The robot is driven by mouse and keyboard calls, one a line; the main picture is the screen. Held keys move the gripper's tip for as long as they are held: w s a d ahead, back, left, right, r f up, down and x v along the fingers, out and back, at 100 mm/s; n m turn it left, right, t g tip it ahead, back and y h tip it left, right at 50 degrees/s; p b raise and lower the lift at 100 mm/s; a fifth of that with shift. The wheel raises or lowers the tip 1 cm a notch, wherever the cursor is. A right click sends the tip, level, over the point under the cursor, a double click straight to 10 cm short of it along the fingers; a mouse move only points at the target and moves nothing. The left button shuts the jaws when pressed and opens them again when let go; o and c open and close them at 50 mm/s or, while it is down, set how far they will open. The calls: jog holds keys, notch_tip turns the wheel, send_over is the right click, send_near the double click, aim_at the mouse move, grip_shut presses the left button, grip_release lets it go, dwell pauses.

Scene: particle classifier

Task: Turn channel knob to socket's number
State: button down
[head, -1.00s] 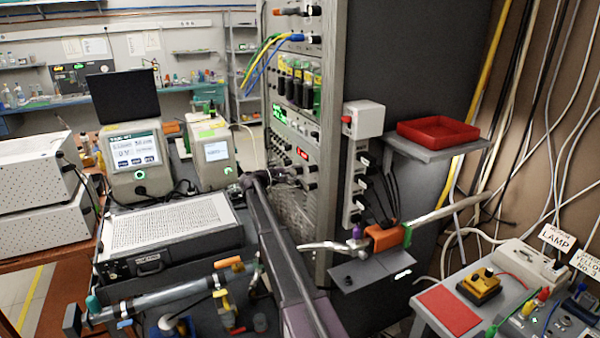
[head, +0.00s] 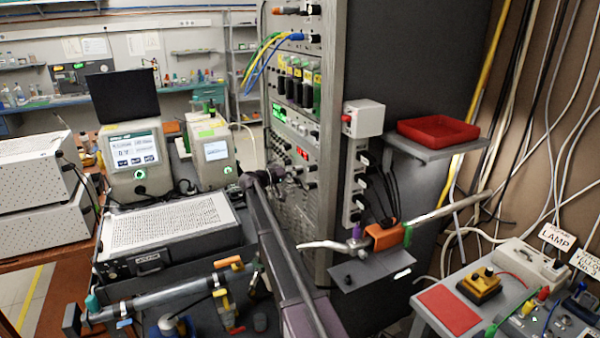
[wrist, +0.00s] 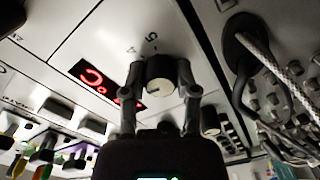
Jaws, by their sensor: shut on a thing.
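My gripper (wrist: 160,72) is shut on a round knob (wrist: 159,88) with a dark side and a pale face carrying a small dark mark. One finger lies on each side of it. Numerals, seemingly 4 and 5, are printed on the panel just past the knob. A red lit display (wrist: 97,82) is left of it, its characters hard to read. In the head view my gripper (head: 287,170) is at the front of the tall instrument rack (head: 337,60), beside the red display (head: 302,152). The knob itself is hard to make out there.
Blue, yellow and green cables (head: 262,58) plug into the upper rack. In the wrist view, another knob (wrist: 210,120) and thick cables (wrist: 262,65) are close on the right.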

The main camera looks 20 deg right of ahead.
jog(key=shift+a+f+m, duration=0.1)
jog(key=shift+a+m, duration=0.05)
jog(key=shift+m, duration=0.65)
jog(key=shift+a+m, duration=0.15)
jog(key=shift+m, duration=0.65)
jog(key=shift+c, duration=1.8)
grip_release()
jog(key=shift+a, duration=0.15)
jog(key=shift+d, duration=0.25)
jog(key=shift+a, duration=0.1)
